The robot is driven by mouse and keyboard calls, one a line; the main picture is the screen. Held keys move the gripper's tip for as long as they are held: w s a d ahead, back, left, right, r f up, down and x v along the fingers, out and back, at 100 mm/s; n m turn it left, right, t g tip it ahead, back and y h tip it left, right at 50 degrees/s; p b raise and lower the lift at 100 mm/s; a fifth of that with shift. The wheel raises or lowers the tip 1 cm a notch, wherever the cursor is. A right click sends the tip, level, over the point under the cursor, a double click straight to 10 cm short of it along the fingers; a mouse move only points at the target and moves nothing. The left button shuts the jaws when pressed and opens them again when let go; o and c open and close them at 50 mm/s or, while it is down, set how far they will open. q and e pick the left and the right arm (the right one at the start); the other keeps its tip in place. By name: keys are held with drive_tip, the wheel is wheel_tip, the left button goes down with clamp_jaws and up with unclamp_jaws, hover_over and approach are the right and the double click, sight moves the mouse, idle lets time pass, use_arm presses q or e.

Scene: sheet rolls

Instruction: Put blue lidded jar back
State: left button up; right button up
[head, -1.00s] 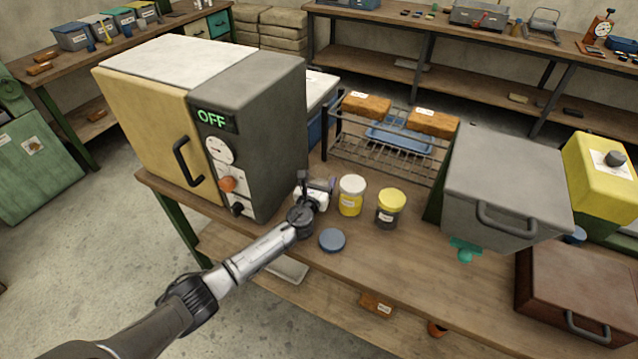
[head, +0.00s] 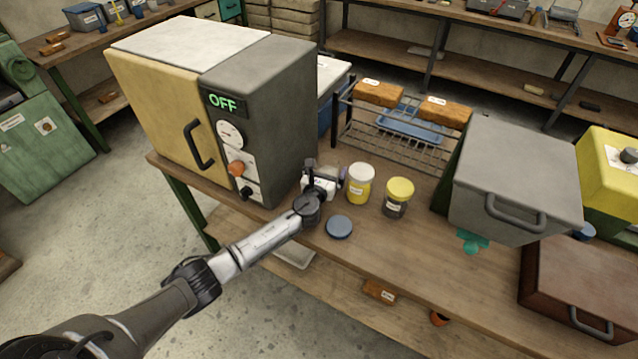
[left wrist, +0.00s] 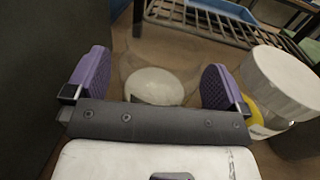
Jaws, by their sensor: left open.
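A flat, round blue lid (head: 339,227) lies on the workbench (head: 420,259), in front of the left gripper. My left gripper (head: 326,173) is open beside the oven's right side. In the left wrist view its purple finger pads (left wrist: 93,73) stand apart on either side of a clear, rounded jar with a pale round patch inside (left wrist: 153,86). I see no lid on this jar, and I cannot tell whether the pads touch it. In the head view the gripper mostly hides it. My right gripper is not in view.
A white-lidded jar (head: 361,184) with yellow contents stands close to the gripper's right, then a yellow-lidded dark jar (head: 398,197). The oven (head: 262,125) reading OFF is at left. A wire rack (head: 405,142) stands behind, a grey box (head: 518,180) at right.

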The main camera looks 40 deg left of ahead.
use_arm(q)
drive_tip(key=p+v, duration=0.2)
drive_tip(key=v, duration=0.7)
drive_tip(key=shift+v, duration=0.95)
drive_tip(key=shift+s+d+n+p, duration=0.25)
drive_tip(key=shift+s+n+p, duration=0.1)
drive_tip(key=shift+n, duration=0.45)
drive_tip(key=s+d+n+g, duration=0.1)
drive_tip(key=n, duration=0.2)
drive_tip(key=s+d+n+g+p, duration=0.1)
drive_tip(key=s+n, duration=0.1)
drive_tip(key=n, duration=0.1)
drive_tip(key=s+d+n+g, duration=0.1)
drive_tip(key=s+n, duration=0.1)
drive_tip(key=n, duration=0.2)
drive_tip(key=shift+s+d+f, duration=0.1)
drive_tip(key=shift+s+d, duration=0.15)
drive_tip(key=shift+d, duration=0.15)
drive_tip(key=s+d+f+n+g+h, duration=0.1)
drive_tip(key=s+d+n+g+h, duration=0.1)
drive_tip(key=s+n, duration=0.4)
drive_tip(key=s+d+f+n+g+h+b, duration=0.1)
drive_tip(key=s+d+n+g, duration=0.3)
drive_tip(key=s, duration=0.9)
drive_tip(key=s+d+f+n+g+h, duration=0.3)
drive_tip(key=s+d+n, duration=0.3)
drive_tip(key=s+n, duration=0.2)
drive_tip(key=shift+s+g+h, duration=0.3)
drive_tip(key=shift+s+g, duration=0.3)
drive_tip(key=shift+s, duration=0.5)
